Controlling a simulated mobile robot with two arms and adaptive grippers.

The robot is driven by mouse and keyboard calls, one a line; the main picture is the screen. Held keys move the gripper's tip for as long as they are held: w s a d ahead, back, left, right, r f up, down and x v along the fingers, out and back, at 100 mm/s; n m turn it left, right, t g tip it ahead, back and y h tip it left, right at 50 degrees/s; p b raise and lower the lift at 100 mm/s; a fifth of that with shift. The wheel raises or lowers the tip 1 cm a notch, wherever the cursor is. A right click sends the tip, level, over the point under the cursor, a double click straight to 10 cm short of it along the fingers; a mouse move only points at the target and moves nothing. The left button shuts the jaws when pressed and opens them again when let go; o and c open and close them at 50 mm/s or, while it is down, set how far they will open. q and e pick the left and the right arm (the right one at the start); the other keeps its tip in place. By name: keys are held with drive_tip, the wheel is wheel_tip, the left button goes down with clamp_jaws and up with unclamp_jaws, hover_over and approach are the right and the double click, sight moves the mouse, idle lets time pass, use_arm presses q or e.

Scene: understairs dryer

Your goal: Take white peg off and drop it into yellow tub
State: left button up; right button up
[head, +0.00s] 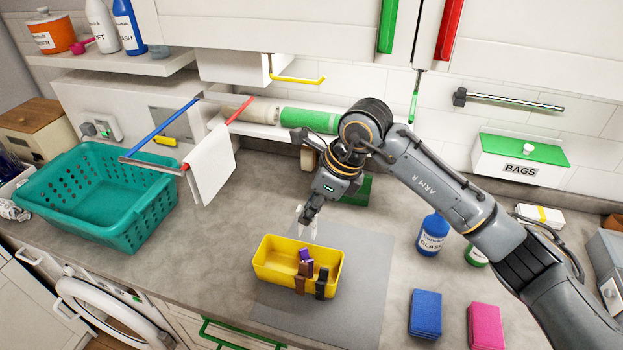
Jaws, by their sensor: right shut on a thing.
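My right gripper (311,211) is shut on the white peg (309,229), which hangs below the fingertips, partly hidden by them. The peg shows just above and behind the far right part of the yellow tub (270,279) in this view. The tub stands on a grey mat. Purple, brown and black pegs show at its front right, some over the rim. A white cloth (211,165) hangs on the red rail at the left, and no peg shows on it. My left gripper is not in view.
A teal laundry basket (155,222) stands at the left on the counter. The grey mat (362,285) is clear right of the tub. A blue bottle (432,235), blue cloths (425,312) and pink cloths (485,325) are at the right.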

drive_tip(key=shift+w+a+f, duration=0.1)
drive_tip(key=shift+a+f, duration=0.2)
drive_tip(key=shift+f, duration=0.35)
wheel_tip(320, 180, down, 5)
drive_tip(key=shift+r+b, duration=0.1)
drive_tip(key=shift+b, duration=0.95)
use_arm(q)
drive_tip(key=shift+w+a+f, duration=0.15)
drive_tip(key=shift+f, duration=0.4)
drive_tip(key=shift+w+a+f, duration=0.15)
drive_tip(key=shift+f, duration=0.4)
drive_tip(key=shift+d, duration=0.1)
use_arm(e)
drive_tip(key=o, duration=0.8)
drive_tip(key=shift+d+r, duration=0.1)
drive_tip(key=shift+r, duration=0.05)
drive_tip(key=v, duration=1.1)
drive_tip(key=shift+d+r, duration=0.1)
drive_tip(key=shift+r, duration=0.2)
